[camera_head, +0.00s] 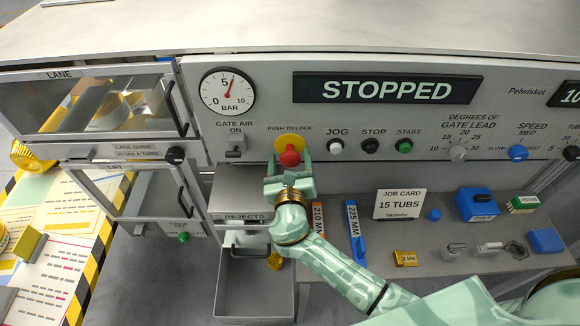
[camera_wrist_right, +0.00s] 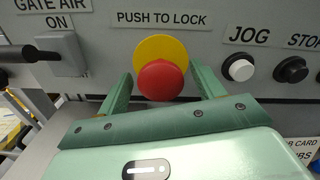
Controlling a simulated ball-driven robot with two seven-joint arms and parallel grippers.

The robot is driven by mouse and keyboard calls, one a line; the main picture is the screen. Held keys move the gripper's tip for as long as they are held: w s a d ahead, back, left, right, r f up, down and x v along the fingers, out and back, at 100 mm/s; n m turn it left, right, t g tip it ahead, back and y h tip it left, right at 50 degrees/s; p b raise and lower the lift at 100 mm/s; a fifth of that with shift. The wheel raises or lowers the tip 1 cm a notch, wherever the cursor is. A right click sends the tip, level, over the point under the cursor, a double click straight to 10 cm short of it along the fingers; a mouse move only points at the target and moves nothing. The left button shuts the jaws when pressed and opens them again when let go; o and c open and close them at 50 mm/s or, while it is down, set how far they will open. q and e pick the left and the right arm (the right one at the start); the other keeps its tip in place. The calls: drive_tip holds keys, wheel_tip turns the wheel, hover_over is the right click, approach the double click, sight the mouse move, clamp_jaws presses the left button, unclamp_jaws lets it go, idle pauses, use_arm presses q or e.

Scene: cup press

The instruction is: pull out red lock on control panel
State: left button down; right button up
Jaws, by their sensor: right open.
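The red lock is a round red mushroom button (camera_head: 289,156) on a yellow disc (camera_head: 289,143), under the label "PUSH TO LOCK" on the grey control panel (camera_head: 270,92). In the right wrist view the red button (camera_wrist_right: 161,80) sits in front of the yellow disc (camera_wrist_right: 160,47). My right gripper (camera_head: 289,168) is open just below and in front of the button. In the right wrist view its two fingers (camera_wrist_right: 161,88) stand left and right of the button, with gaps on both sides. My left gripper is not in view.
The gate air lever (camera_head: 236,144) is left of the button; the white JOG button (camera_head: 335,146), black STOP and green START are to the right. A display (camera_head: 387,88) reads "STOPPED". Below lie a shelf with a job card (camera_head: 399,204), several tools and a rejects bin (camera_head: 254,288).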

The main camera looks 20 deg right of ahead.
drive_tip(key=v, duration=1.6)
drive_tip(key=shift+s, duration=0.15)
